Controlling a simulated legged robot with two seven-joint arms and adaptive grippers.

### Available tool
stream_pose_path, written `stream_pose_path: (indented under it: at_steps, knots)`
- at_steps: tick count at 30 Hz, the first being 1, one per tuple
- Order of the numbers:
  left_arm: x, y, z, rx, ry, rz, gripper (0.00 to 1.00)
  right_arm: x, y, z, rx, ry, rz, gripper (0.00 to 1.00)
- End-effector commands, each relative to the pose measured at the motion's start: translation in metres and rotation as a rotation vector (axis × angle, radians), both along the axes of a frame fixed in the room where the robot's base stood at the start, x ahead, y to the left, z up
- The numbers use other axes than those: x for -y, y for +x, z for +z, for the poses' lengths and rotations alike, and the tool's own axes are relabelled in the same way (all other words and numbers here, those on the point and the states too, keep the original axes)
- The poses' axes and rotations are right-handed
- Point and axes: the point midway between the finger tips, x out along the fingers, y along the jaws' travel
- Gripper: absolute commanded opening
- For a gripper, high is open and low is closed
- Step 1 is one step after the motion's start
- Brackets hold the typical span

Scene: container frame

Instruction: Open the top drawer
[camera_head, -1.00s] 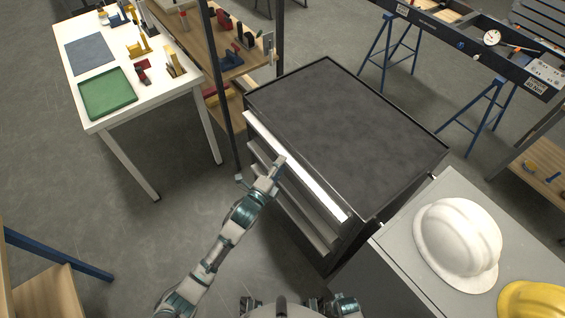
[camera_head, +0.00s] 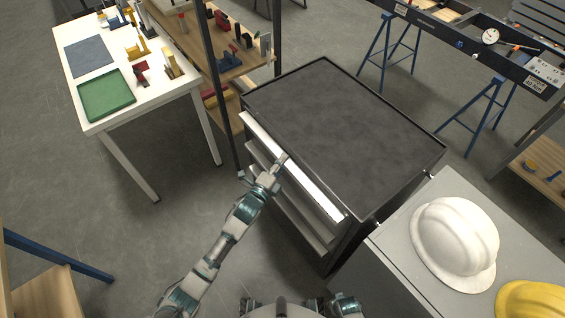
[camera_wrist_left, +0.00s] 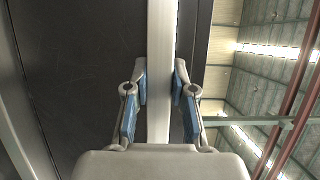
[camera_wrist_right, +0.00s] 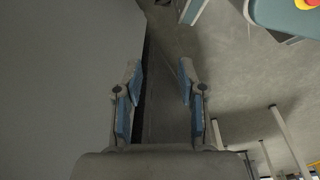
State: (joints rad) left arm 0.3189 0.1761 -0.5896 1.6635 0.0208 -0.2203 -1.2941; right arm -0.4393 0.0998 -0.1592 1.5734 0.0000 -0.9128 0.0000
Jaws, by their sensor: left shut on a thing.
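The dark tool cabinet (camera_head: 340,125) stands in the middle of the head view, with several drawers on its left-facing front. The top drawer's long pale handle strip (camera_head: 312,186) runs along the upper edge of that front. My left gripper (camera_head: 282,160) is at this strip, near its middle. In the left wrist view, its two blue-padded fingers (camera_wrist_left: 160,88) are on either side of the pale strip (camera_wrist_left: 160,40) and shut on it. The top drawer looks closed or nearly so. My right gripper (camera_wrist_right: 160,85) is open and empty beside a grey surface; its fingers are not clear in the head view.
A grey cabinet (camera_head: 405,255) with a white helmet (camera_head: 455,245) and a yellow helmet (camera_head: 532,300) stands at the right. A white table (camera_head: 150,110) and a shelf rack (camera_head: 232,65) are at the left and back. The floor left of the drawers is clear.

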Motion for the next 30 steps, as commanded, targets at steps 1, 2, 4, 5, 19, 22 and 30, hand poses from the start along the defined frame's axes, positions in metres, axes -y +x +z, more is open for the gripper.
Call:
stream_pose_path:
  at_steps: [1,2,4,5,19,22,30]
  knots:
    - [-0.006,-0.002,-0.007,-0.015,0.014,0.006,0.00,0.000,0.000,-0.002,0.003,0.000,0.001,0.40]
    - [-0.008,-0.003,-0.007,-0.015,0.015,0.006,0.00,0.001,-0.004,-0.007,-0.004,-0.001,0.002,0.40]
    - [-0.015,-0.008,-0.007,-0.016,0.017,0.007,0.00,0.002,-0.014,-0.016,-0.016,-0.002,0.003,0.40]
    - [-0.018,-0.011,-0.007,-0.015,0.017,0.007,0.00,0.002,-0.017,-0.020,-0.018,-0.003,0.004,0.40]
    - [-0.113,-0.080,-0.008,-0.022,0.023,0.008,0.00,0.023,-0.124,-0.078,-0.073,-0.014,0.020,0.40]
    - [-0.135,-0.097,-0.008,-0.023,0.022,0.008,0.00,0.027,-0.146,-0.081,-0.081,-0.015,0.023,0.40]
    - [-0.193,-0.139,-0.009,-0.023,0.019,0.008,0.00,0.032,-0.166,-0.074,-0.085,-0.017,0.027,0.40]
